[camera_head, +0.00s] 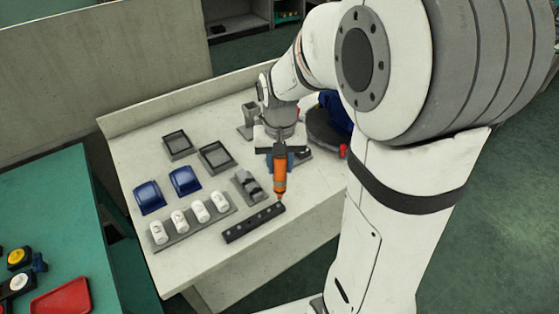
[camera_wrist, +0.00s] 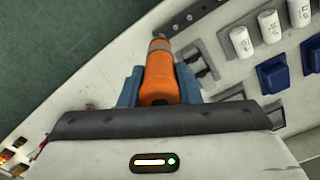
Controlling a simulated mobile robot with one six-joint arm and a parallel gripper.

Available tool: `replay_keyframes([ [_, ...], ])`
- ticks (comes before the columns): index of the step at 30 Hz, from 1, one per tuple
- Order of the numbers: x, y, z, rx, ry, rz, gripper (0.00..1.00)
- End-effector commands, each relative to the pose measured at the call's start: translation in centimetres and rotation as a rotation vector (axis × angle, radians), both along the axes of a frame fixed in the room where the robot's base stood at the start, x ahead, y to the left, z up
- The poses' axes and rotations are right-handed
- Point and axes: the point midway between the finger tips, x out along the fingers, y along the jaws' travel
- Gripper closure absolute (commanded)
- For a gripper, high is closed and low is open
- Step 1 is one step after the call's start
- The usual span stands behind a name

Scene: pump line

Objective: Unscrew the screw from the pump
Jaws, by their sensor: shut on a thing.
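My gripper (camera_head: 279,157) is shut on an orange power screwdriver (camera_head: 280,178), which points down over the table. In the wrist view the blue fingers of my gripper (camera_wrist: 160,82) sit on both sides of the orange screwdriver (camera_wrist: 161,66). Its grey collar and tip point toward a black strip with holes (camera_head: 240,231). In the head view the tip is close to the strip's right end; whether they touch I cannot tell. A grey fixture holding metal parts (camera_head: 249,187) lies left of the screwdriver. I cannot make out a screw, nor say for certain which part is the pump.
A grey rack (camera_head: 190,235) holds several white cylinders. Two blue blocks (camera_head: 148,196) and two dark trays (camera_head: 178,145) stand behind it. A round dark base with a blue part (camera_head: 328,128) stands partly behind my arm. A green table (camera_head: 45,195) is at left.

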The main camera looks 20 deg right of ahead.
Motion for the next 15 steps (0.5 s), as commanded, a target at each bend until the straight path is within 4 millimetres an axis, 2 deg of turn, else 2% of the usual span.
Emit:
replay_keyframes([
  [15,-1.2,-0.4,0.1,0.0,-0.002,-0.001,0.96],
])
